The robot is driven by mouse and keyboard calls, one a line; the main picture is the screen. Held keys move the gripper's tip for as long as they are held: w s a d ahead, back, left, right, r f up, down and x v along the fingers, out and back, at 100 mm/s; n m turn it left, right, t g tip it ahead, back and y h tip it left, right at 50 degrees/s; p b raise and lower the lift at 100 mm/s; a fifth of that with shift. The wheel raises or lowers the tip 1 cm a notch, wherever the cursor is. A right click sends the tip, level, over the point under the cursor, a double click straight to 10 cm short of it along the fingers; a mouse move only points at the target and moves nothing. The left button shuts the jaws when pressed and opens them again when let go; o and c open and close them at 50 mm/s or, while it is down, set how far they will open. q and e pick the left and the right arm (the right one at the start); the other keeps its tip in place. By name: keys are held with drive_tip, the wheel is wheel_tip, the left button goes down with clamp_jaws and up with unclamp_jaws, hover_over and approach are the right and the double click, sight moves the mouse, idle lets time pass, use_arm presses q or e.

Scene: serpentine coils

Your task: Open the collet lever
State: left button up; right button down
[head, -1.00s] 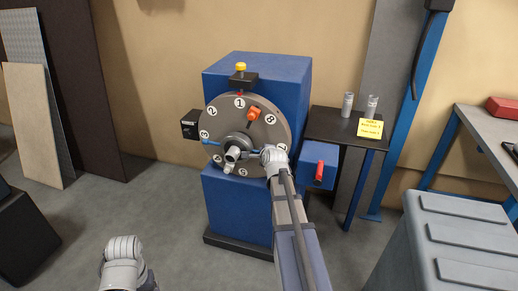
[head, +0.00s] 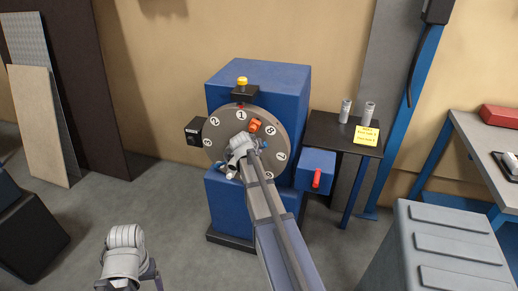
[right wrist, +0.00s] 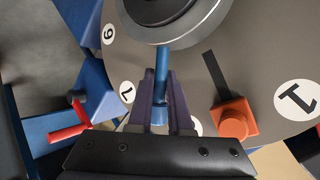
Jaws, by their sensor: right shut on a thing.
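A grey numbered disc (head: 222,125) on the blue machine has a round hub (right wrist: 180,20) with blue rods. In the right wrist view one blue rod (right wrist: 161,70) runs out from the hub, and my right gripper (right wrist: 162,78) is shut on it, one dark finger on each side. In the head view my right arm covers the hub and the gripper's fingers. A blue rod end (head: 264,143) shows just right of the arm. No part is labelled as the collet lever. Part of my left arm shows at lower left, without clear fingers.
An orange block (right wrist: 233,119) sits on the disc near my right gripper. A red handle (head: 316,178) is on a blue box (head: 318,160) to the right. Two grey cylinders stand on a black side table (head: 335,130). A grey bin (head: 455,240) stands at lower right.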

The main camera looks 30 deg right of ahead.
drive_tip(key=shift+w+a+r, duration=0.1)
drive_tip(key=shift+a, duration=0.05)
idle(0.3)
drive_tip(key=c, duration=0.8)
unclamp_jaws()
drive_tip(key=shift+c, duration=0.2)
drive_tip(key=p+v, duration=0.5)
drive_tip(key=v, duration=0.2)
drive_tip(key=shift+a+r, duration=0.2)
drive_tip(key=shift+r, duration=0.1)
